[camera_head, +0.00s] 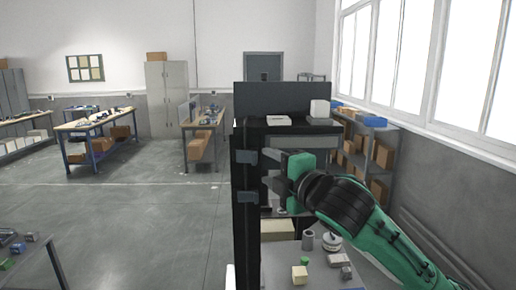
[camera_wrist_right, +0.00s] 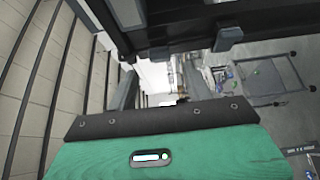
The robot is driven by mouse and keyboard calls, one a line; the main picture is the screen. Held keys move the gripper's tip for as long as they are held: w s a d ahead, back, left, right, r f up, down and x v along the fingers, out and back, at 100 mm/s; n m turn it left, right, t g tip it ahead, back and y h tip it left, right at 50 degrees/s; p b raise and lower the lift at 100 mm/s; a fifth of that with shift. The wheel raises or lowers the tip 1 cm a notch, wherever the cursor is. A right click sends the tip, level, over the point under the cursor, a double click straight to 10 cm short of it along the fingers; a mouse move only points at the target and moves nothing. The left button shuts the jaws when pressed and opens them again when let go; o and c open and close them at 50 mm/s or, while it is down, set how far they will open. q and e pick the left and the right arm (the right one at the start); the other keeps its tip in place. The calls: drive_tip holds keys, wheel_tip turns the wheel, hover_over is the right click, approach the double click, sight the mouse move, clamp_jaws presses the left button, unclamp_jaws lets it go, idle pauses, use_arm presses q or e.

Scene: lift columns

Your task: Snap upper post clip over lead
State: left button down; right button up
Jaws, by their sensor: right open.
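A tall black post (camera_head: 243,225) stands in front of me in the head view. Two small grey-blue clip-like pieces show on it, an upper one (camera_head: 246,157) and a lower one (camera_head: 247,197). My right gripper (camera_head: 269,172) is open just right of the post, close to the upper piece. I cannot tell whether it touches. In the right wrist view, the dark post crosses the top, with grey-blue blocks (camera_wrist_right: 228,40) on it. I cannot make out a lead in either view. My left gripper is not in view.
A bench with a dark back panel (camera_head: 282,98) stands behind the post. Below, a tabletop (camera_head: 275,275) carries a yellow block (camera_head: 299,275) and several small parts. Shelves with boxes (camera_head: 372,150) stand at the right.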

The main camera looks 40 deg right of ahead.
sight(256, 160)
drive_tip(key=w+p, duration=0.1)
drive_tip(key=w, duration=0.4)
drive_tip(key=shift+p, duration=0.4)
drive_tip(key=shift+w, duration=0.35)
drive_tip(key=shift+d, duration=0.1)
drive_tip(key=shift+s, duration=0.1)
drive_tip(key=c, duration=1)
drive_tip(key=shift+d+f+n+y, duration=0.25)
drive_tip(key=shift+n+y, duration=0.15)
drive_tip(key=shift+y, duration=0.2)
drive_tip(key=shift+w+d+r+n+y+b, duration=0.15)
drive_tip(key=shift+w+n+y+b, duration=0.1)
drive_tip(key=shift+n+y+b, duration=0.25)
drive_tip(key=shift+y, duration=0.3)
